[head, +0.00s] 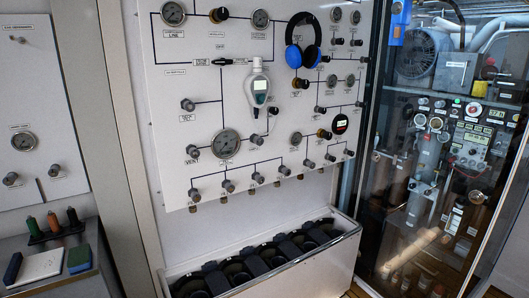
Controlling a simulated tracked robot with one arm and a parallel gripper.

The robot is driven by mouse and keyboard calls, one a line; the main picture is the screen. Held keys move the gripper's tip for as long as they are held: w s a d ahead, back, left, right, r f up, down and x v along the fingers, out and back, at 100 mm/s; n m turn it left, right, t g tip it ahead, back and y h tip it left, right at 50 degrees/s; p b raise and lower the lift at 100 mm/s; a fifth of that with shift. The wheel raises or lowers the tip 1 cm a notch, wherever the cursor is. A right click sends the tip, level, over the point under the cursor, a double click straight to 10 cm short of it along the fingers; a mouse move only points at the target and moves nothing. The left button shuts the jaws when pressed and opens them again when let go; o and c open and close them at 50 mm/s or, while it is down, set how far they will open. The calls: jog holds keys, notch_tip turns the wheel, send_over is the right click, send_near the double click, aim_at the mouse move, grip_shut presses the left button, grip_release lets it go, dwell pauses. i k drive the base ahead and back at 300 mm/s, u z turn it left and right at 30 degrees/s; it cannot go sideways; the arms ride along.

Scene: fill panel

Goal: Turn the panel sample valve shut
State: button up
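A white fill panel (172,135) fills the middle of the head view, with several gauges and valve knobs joined by dark lines. A grey knob (187,104) sits at its left, with another grey knob (192,151) below it beside a large gauge (226,142). A row of grey knobs runs along the lower edge, from the lower left knob (193,194) up to the right. The labels are too small to read surely, so I cannot tell which knob is the sample valve or how far it is turned. My gripper is not in view.
A white trough (320,265) with dark round holders stands below. A glass cabinet (385,170) is right; a counter (60,240) is left.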

aim_at(257, 140)
jog(key=u, duration=0.05)
jog(key=k, duration=0.95)
jog(key=z, duration=0.65)
jog(key=i, duration=2.4)
jog(key=u, duration=0.5)
